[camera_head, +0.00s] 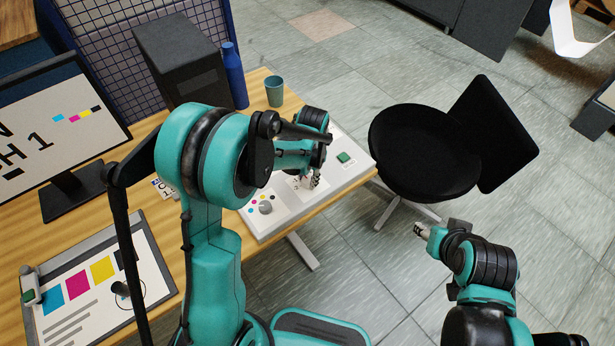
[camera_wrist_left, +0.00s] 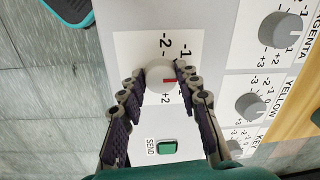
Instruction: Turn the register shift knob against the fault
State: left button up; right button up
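The grey register shift knob (camera_wrist_left: 158,79) with a red mark sits on the white control panel (camera_wrist_left: 216,25) in the left wrist view. Its red mark faces right, and parts of a scale from -2 to +2 show around it. My left gripper (camera_wrist_left: 160,74) has one fingertip on each side of the knob; whether they press on it cannot be told. In the head view the left gripper (camera_head: 308,182) is low over the panel (camera_head: 285,215), and my arm hides part of it. My right gripper (camera_head: 421,230) hangs over the floor, apart from the panel; its fingers are too small to judge.
A green SEND button (camera_wrist_left: 167,146) is close beside the knob. The MAGENTA knob (camera_wrist_left: 280,30) and YELLOW knob (camera_wrist_left: 251,107) are on the same panel. A monitor (camera_head: 60,130), dark box (camera_head: 183,62), blue bottle (camera_head: 234,75) and cup (camera_head: 274,91) stand on the desk. A black chair (camera_head: 425,150) stands right.

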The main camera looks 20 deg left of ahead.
pick_arm(q)
jog(key=shift+n, duration=0.4)
jog(key=n+b, duration=0.1)
jog(key=n, duration=0.1)
jog(key=shift+n, duration=0.4)
jog(key=shift+d+n+g+b, duration=0.1)
jog(key=shift+n+g+b, duration=0.25)
jog(key=shift+n, duration=1.65)
jog(key=o, duration=1.2)
jog(key=shift+c, duration=0.2)
notch_tip(320, 180, up, 12)
jog(key=shift+w+d, duration=0.15)
jog(key=shift+d, duration=0.2)
